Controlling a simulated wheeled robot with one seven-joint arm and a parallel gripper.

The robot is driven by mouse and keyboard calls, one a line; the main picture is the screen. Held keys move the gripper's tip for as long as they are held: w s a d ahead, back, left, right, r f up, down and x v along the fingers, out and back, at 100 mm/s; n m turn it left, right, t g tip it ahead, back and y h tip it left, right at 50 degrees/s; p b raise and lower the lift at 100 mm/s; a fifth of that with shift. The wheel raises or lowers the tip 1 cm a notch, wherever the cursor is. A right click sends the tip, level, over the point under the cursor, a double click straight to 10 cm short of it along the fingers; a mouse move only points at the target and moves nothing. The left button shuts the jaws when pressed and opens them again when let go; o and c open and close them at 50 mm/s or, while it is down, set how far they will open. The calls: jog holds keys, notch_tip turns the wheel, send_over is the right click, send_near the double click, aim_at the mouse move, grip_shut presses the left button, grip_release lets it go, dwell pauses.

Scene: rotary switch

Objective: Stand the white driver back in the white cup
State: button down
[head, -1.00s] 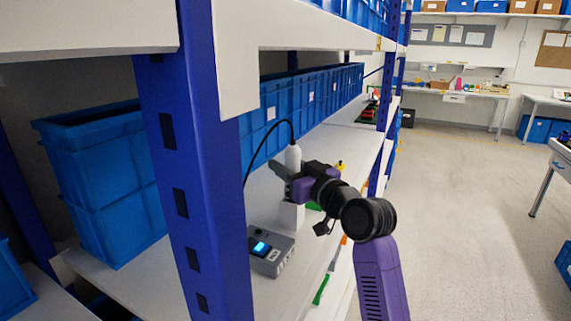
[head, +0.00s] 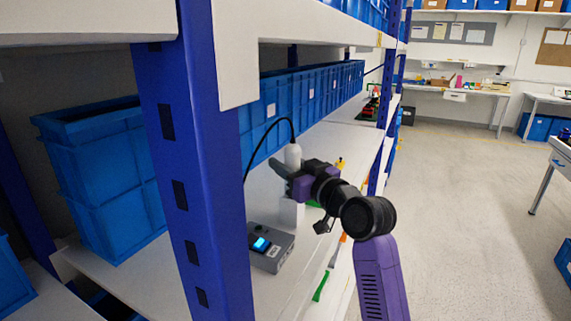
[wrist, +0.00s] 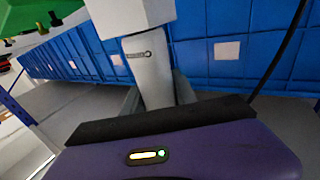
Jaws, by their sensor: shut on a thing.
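The white driver (head: 293,156) stands roughly upright in my gripper (head: 287,177), with a black cable leaving its top. The white cup (head: 291,212) is on the shelf directly below my gripper. In the wrist view, the driver (wrist: 148,72) sits between my fingers, which are shut on it. The cup (wrist: 128,14) is at the top of that view, where the driver's far end meets or overlaps its edge. I cannot tell whether the tip is inside the cup, because the cup's opening is hidden.
A grey box with a lit blue screen (head: 271,246) sits on the shelf in front of the cup. A blue rack post (head: 205,170) stands to the left. Blue bins (head: 300,103) line the back. Green items (head: 321,287) lie near the shelf edge.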

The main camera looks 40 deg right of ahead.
jog(key=shift+f, duration=0.2)
dwell(0.4)
jog(key=c, duration=0.9)
grip_release()
jog(key=shift+f, duration=0.15)
jog(key=s+a+b, duration=0.1)
jog(key=s, duration=0.6)
jog(key=shift+s, duration=0.35)
jog(key=shift+f, duration=0.1)
